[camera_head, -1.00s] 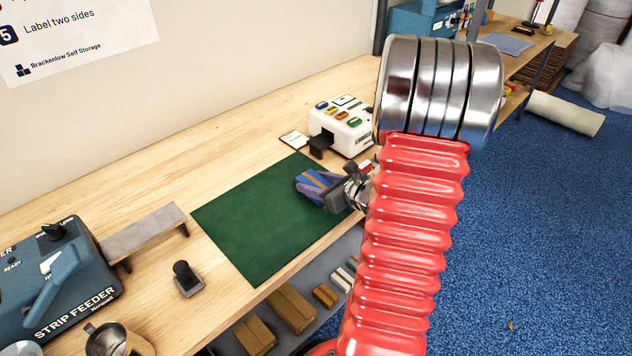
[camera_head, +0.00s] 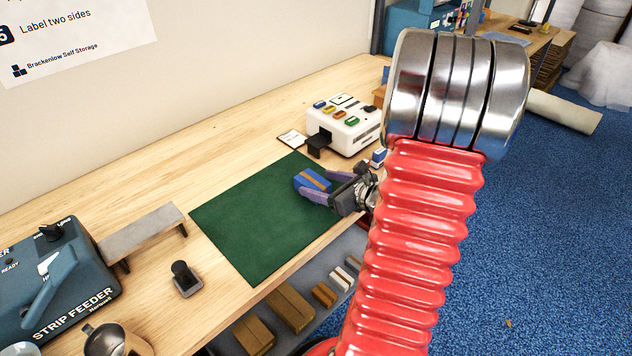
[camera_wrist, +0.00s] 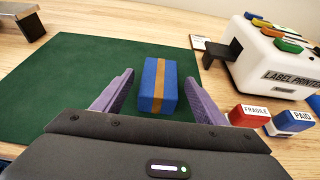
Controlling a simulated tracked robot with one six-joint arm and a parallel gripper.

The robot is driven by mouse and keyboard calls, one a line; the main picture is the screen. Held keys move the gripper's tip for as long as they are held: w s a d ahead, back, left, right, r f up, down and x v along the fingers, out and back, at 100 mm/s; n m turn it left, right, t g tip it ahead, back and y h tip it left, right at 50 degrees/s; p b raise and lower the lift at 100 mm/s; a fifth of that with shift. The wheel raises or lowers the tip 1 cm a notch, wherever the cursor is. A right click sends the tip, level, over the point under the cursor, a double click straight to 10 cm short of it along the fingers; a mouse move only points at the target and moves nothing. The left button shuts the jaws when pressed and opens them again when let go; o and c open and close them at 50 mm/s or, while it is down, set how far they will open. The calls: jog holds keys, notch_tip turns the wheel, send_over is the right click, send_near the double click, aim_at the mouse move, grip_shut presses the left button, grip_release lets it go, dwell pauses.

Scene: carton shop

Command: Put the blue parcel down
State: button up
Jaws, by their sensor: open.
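The blue parcel (camera_head: 313,181), with a brown tape band along it, rests on the green mat (camera_head: 245,225) near the mat's right end. In the wrist view the blue parcel (camera_wrist: 158,86) lies just ahead of and between the two purple fingers. My gripper (camera_head: 327,189) is open, and in the wrist view my gripper (camera_wrist: 160,92) shows a gap between each finger and the parcel's sides. The parcel's near end is close to the gripper body.
A white label printer (camera_head: 342,125) stands behind the mat to the right. FRAGILE (camera_wrist: 249,115) and PAID (camera_wrist: 290,123) blocks sit right of the gripper. A stamp (camera_head: 184,278), a grey stand (camera_head: 143,235) and the strip feeder (camera_head: 55,280) are at left. The mat's left part is clear.

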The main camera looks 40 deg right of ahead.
jog(key=v, duration=0.8)
jog(key=shift+s+r, duration=0.1)
jog(key=shift+s, duration=0.05)
jog(key=shift+a, duration=0.1)
dwell(0.4)
jog(key=shift+w+a+r, duration=0.1)
jog(key=shift+w+a, duration=0.1)
jog(key=shift+a, duration=0.1)
jog(key=a+r+n+g+y, duration=0.2)
jog(key=a+n+g+y, duration=0.15)
jog(key=a+n, duration=0.7)
jog(key=a+r+n+g+y, duration=0.2)
jog(key=a+n+g, duration=0.35)
jog(key=a, duration=0.75)
jog(key=s+a+r+n+h, duration=0.3)
jog(key=n, duration=0.6)
jog(key=s+a+r+n+t+h, duration=0.1)
jog(key=s+a+r+n+h, duration=0.1)
jog(key=n, duration=0.8)
notch_tip(320, 180, up, 2)
jog(key=a+h, duration=0.1)
jog(key=a, duration=0.1)
jog(key=shift+s+a+n, duration=0.25)
jog(key=shift+s+n, duration=0.05)
jog(key=shift+s, duration=0.1)
jog(key=shift+r, duration=0.1)
